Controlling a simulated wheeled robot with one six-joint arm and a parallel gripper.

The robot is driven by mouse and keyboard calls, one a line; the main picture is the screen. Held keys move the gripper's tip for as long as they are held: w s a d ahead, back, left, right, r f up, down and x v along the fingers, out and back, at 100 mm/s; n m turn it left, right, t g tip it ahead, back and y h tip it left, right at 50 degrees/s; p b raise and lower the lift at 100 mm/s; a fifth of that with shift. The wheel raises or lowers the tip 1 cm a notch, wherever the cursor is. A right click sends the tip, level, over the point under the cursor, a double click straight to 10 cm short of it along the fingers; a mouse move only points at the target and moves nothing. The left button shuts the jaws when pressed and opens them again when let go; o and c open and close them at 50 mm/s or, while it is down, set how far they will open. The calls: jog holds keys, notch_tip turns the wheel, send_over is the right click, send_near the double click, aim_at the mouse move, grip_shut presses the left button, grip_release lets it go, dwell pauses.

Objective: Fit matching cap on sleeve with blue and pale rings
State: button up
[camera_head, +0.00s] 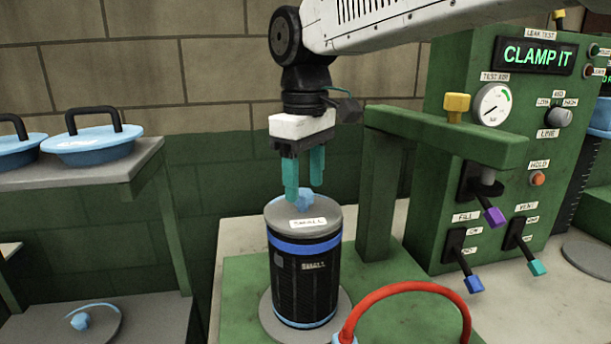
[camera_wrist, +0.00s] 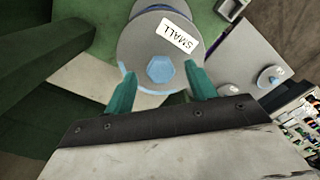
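A dark sleeve (camera_head: 302,285) labelled SMALL stands upright on a grey round plate in the head view. A blue ring circles it near the top; its bottom edge looks pale blue. A grey cap (camera_head: 281,217), also labelled SMALL, sits on the sleeve's top with a blue knob (camera_head: 305,203) at its centre. In the wrist view the cap (camera_wrist: 135,45) shows its hexagonal knob (camera_wrist: 160,69). My gripper (camera_head: 304,190) is just above the cap, pointing down. Its teal fingers (camera_wrist: 160,72) are open, one on each side of the knob, with gaps between.
A green test rig (camera_head: 500,140) stands at right with levers, a gauge and a display reading CLAMP IT. Its beam (camera_head: 445,135) reaches close behind the sleeve. A red hose (camera_head: 410,287) curves in front. Large blue lids (camera_head: 92,140) lie on a shelf at left.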

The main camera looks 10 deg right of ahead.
aim_at(311, 194)
notch_tip(311, 194, up, 8)
jog(key=shift+m, duration=0.8)
jog(key=f, duration=0.3)
jog(key=s+f, duration=0.1)
jog(key=shift+d+f, duration=0.2)
jog(key=shift+d, duration=0.2)
jog(key=s+d+f+m, duration=0.3)
jog(key=s+d+f, duration=0.4)
jog(key=s, duration=0.3)
jog(key=s+d+f+m+t, duration=0.1)
jog(key=s+d+f+m, duration=0.3)
jog(key=s+d+f, duration=0.4)
jog(key=shift+s+f, duration=0.15)
jog(key=shift+s, duration=0.75)
